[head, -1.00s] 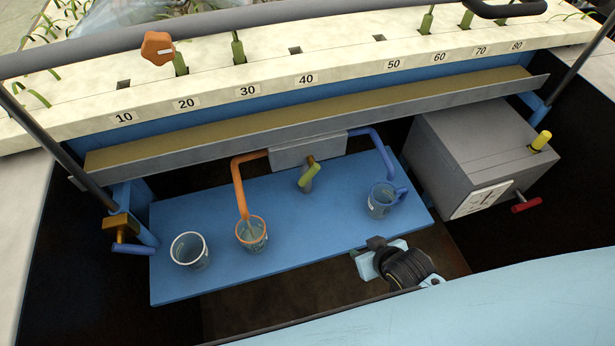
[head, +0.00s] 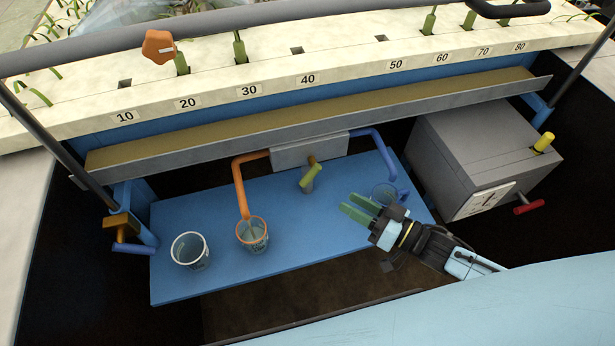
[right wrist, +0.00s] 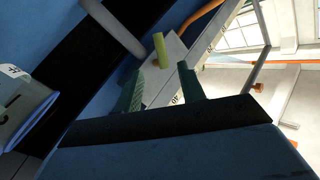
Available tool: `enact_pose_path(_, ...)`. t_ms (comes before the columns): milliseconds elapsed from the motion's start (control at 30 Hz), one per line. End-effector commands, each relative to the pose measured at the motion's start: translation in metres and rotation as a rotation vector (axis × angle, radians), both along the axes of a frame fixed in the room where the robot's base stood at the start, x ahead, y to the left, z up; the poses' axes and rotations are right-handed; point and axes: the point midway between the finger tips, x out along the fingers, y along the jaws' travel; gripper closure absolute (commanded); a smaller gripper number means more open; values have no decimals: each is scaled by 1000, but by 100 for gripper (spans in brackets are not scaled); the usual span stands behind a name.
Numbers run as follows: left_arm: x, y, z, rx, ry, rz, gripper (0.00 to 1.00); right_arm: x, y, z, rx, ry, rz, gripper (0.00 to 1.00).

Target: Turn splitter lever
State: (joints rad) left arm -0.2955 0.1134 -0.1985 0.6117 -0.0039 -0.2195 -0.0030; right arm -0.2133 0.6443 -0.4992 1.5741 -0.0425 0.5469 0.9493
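The splitter box (head: 310,153) is grey, with an orange pipe (head: 238,178) going left and a blue pipe (head: 378,148) going right. The splitter lever (head: 310,177) has a yellow-green handle at the box's front; it also shows in the right wrist view (right wrist: 159,49). My right gripper (head: 347,204) is to the right of the lever and nearer to me, apart from it. Its two green fingers are parted and empty; in the right wrist view (right wrist: 160,70) the lever shows beyond the gap between them. My left gripper is not in view.
A blue shelf (head: 290,205) carries a white-rimmed cup (head: 190,250), an orange-rimmed cup (head: 252,236) under the orange pipe, and a blue-rimmed cup (head: 384,193) close behind my right gripper. A grey box (head: 485,150) stands at right. A numbered cream ledge runs along the back.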

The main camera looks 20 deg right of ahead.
Motion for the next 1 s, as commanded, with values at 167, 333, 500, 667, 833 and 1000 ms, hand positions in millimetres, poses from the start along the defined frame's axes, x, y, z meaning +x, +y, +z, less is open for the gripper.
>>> enact_pose_path(167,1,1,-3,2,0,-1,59,21,19,1,1,-6,-1,60)
enact_pose_path(333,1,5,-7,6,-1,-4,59,50,43,0,1,-6,-1,60)
enact_pose_path(500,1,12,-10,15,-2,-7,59,75,64,0,-1,-4,-2,60)
enact_pose_path(667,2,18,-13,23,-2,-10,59,90,78,0,-1,-2,-2,60)
enact_pose_path(833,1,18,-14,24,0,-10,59,97,84,0,-2,0,-3,60)
enact_pose_path(1000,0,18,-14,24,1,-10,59,98,85,0,-3,-1,-3,60)
